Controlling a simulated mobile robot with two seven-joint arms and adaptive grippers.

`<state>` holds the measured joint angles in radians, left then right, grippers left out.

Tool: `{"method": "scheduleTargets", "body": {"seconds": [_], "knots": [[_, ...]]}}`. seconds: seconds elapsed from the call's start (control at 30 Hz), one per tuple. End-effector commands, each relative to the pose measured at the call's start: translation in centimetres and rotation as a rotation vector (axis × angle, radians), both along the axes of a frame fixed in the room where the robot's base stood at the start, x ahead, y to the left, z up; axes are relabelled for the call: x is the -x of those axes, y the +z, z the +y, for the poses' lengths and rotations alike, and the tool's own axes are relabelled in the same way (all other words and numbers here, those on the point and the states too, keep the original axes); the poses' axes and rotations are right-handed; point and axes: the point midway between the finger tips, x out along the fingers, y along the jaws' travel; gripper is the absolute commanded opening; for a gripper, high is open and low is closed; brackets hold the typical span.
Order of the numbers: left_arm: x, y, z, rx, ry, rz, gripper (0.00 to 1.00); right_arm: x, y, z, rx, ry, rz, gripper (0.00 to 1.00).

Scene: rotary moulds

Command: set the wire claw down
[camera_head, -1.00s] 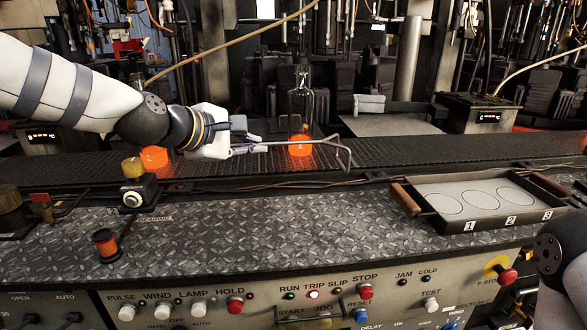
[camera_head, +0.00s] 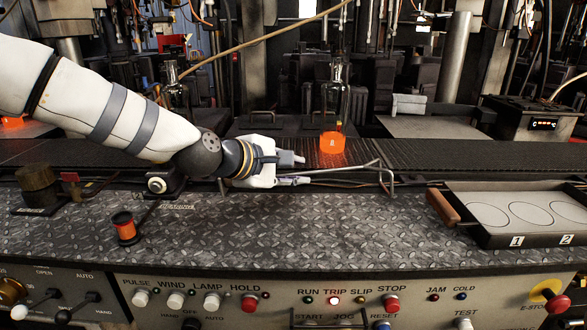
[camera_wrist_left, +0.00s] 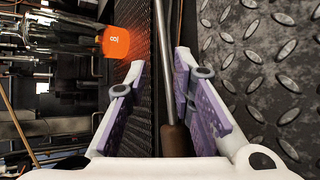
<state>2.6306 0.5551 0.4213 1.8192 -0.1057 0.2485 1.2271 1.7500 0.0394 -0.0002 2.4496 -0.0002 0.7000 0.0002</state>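The wire claw (camera_head: 345,172) is a thin metal rod with a bent hooked end. It lies along the back edge of the patterned metal deck, beside the conveyor, hook towards the right. My left gripper (camera_head: 299,169) is at its handle end. In the left wrist view its fingers (camera_wrist_left: 158,82) stand wide apart. The claw's brown handle (camera_wrist_left: 176,139) and rod lie between them, nearer the right-hand finger; whether they touch it I cannot tell. My right gripper is out of view.
A glowing orange bottle (camera_head: 332,142) stands on the dark conveyor (camera_head: 440,153) behind the claw. A tray (camera_head: 478,238) with numbered ovals is at the right. The middle deck is clear.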

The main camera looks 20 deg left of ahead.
Motion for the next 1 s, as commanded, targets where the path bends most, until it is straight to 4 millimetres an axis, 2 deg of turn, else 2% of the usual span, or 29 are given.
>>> {"method": "scheduleTargets", "body": {"seconds": [0.33, 0.43, 0.57, 0.8, 0.87, 1.0], "knots": [[0.0, 0.2, 0.0, 0.0, 0.0, -0.003, 0.26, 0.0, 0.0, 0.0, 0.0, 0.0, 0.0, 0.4], [0.0, 0.8, 0.0, 0.0, 0.001, -0.006, 0.26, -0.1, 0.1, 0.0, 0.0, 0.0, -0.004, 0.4], [1.8, 2.3, 0.9, 0.001, 0.002, -0.012, 0.26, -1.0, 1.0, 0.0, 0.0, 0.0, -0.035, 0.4], [6.7, 5.6, 3.0, 0.003, 0.002, -0.022, 0.26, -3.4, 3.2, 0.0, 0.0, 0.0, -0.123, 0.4], [7.8, 6.1, 3.4, 0.003, 0.001, -0.022, 0.26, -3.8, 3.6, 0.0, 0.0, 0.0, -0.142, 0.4], [9.2, 6.0, 4.2, 0.001, 0.002, -0.007, 0.26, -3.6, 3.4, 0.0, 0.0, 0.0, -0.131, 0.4]]}}
